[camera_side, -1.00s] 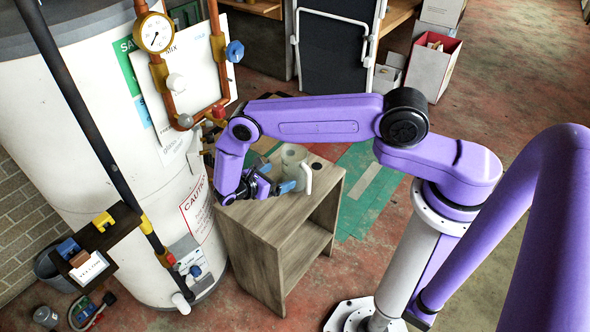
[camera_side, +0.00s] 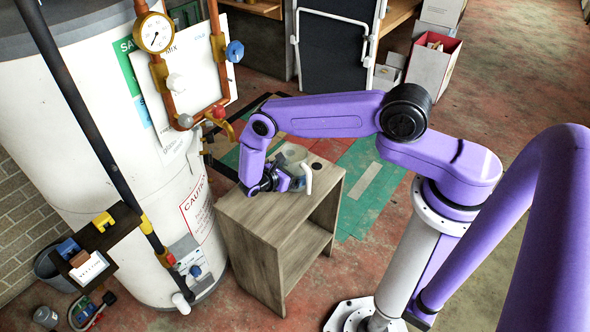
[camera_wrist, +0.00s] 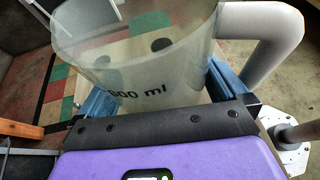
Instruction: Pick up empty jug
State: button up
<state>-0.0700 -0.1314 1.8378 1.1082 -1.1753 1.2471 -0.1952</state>
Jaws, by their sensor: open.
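The jug (camera_side: 294,154) is translucent, with a thick white handle, and stands upright on the wooden stand in the side view. My gripper (camera_side: 296,183) is low at the jug's near side and partly hides it. In the wrist view the jug (camera_wrist: 140,50) fills the top middle, with "600 ml" printed on its wall and its handle at the right. I can see through it, and no contents show. My open gripper (camera_wrist: 163,92) has one blue finger on each side of the jug. I cannot tell whether the fingers touch it.
The wooden stand (camera_side: 245,222) has a bare top front and an open shelf below. A large white tank (camera_side: 75,140) stands at its left, with copper pipes and a gauge (camera_side: 154,33) above. A dark slanted pole (camera_side: 88,125) is in front of the tank.

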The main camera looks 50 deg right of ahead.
jog(key=shift+c, duration=0.3)
jog(key=c, duration=0.7)
jog(key=shift+r, duration=0.15)
